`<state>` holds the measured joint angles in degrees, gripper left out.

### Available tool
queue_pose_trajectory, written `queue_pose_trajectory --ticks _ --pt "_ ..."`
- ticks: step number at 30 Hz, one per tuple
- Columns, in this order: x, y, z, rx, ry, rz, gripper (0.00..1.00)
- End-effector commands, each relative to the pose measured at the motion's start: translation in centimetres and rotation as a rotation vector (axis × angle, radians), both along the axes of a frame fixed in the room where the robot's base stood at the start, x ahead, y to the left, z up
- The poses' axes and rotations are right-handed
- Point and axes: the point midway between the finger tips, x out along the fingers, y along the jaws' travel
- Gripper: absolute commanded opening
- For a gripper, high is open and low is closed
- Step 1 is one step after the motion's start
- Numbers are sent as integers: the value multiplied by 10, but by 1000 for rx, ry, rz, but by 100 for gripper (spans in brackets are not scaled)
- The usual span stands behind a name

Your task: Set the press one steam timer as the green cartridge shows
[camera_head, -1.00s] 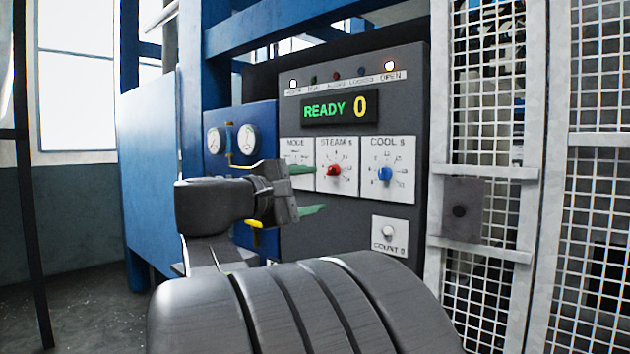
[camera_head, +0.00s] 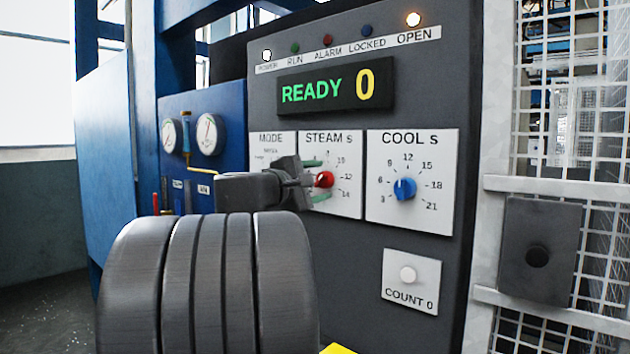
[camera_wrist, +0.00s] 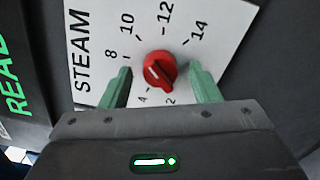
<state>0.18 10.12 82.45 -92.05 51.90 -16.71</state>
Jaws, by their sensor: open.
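The red steam knob (camera_head: 324,180) sits on the white STEAM dial plate (camera_head: 345,205) of the grey press panel. In the wrist view the red knob (camera_wrist: 158,70) carries a short white mark, and figures such as 8, 10, 12 and 14 stand around it. I cannot tell surely which figure the mark points to. My gripper (camera_head: 312,181) is open in front of the dial. In the wrist view its green fingers (camera_wrist: 160,75) stand one on each side of the knob, with gaps showing. The green cartridge is not in view.
The blue COOL knob (camera_head: 404,188) is right of the steam dial. The MODE plate (camera_head: 262,150) is partly hidden by my gripper. The display (camera_head: 335,90) reads READY 0, and the OPEN lamp (camera_head: 413,19) glows. A COUNT button (camera_head: 408,274) is below. Mesh fencing (camera_head: 560,190) stands at the right.

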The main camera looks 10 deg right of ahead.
Motion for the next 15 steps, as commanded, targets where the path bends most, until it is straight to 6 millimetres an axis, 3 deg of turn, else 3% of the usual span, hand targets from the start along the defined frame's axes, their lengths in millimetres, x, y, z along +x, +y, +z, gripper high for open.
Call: queue_pose_trajectory --ticks 8,15 --pt "1 -1 0 0 0 0 56" --pt "1 -1 0 0 0 0 13"
